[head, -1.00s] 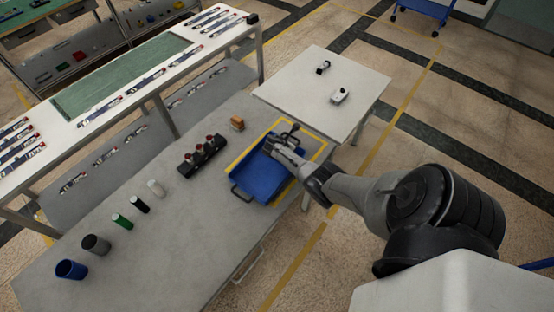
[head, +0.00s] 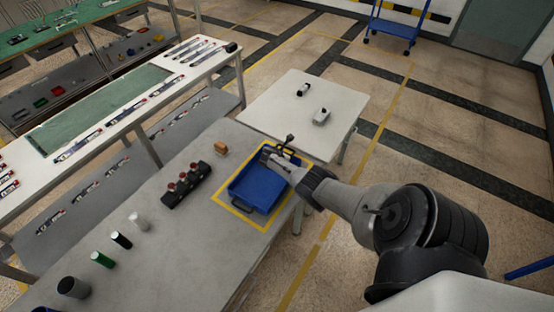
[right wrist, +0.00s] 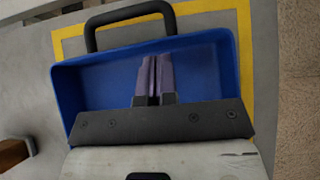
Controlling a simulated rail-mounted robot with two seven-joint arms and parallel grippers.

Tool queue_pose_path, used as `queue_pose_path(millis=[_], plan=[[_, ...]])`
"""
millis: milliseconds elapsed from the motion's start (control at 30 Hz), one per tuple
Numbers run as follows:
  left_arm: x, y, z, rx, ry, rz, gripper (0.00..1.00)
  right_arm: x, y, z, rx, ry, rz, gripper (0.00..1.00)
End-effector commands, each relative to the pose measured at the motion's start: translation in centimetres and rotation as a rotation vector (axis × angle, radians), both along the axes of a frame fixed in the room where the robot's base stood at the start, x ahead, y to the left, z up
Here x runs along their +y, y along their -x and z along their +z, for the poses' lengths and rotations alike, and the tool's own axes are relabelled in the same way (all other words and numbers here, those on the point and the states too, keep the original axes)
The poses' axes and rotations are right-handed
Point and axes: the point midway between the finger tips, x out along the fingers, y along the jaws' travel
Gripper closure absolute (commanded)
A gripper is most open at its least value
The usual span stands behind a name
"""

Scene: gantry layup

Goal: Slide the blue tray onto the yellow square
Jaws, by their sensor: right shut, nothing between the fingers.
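The blue tray (head: 262,190) lies flat on the grey table, with a dark handle at each end. The yellow square (head: 264,229) is an outline on the tabletop, showing around the tray on its left, near and right sides. In the right wrist view the tray (right wrist: 68,95) has yellow edging (right wrist: 245,60) at its far and right sides, and its handle reaches across the far band. My right gripper (head: 266,154) is shut and empty, its fingers (right wrist: 155,62) pointing down into the tray near the far end. My left gripper is in neither view.
An orange-brown block (head: 221,148) and a black holder with red-topped parts (head: 186,184) stand left of the tray. A white side table (head: 305,110) adjoins the far end.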

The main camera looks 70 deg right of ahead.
Motion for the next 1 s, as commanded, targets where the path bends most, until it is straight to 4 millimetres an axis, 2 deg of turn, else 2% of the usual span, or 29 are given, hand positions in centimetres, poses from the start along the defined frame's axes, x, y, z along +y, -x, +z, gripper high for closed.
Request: queue_pose_path(millis=[33, 133, 400, 700, 1000], plan=[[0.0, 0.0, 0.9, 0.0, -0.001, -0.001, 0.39, 0.6, -0.1, 0.4, 0.001, -0.001, 0.001, 1.0], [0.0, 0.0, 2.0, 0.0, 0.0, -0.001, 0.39, 1.9, -0.3, 0.5, 0.002, -0.002, -0.001, 1.0], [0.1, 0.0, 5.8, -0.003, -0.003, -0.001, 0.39, 5.2, -1.2, 4.4, -0.001, 0.0, 0.0, 1.0], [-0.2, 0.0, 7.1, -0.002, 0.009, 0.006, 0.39, 7.8, -1.9, 6.6, -0.002, 0.001, -0.002, 1.0], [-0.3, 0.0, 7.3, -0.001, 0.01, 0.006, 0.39, 8.5, -2.1, 7.1, -0.001, 0.0, -0.002, 1.0]])
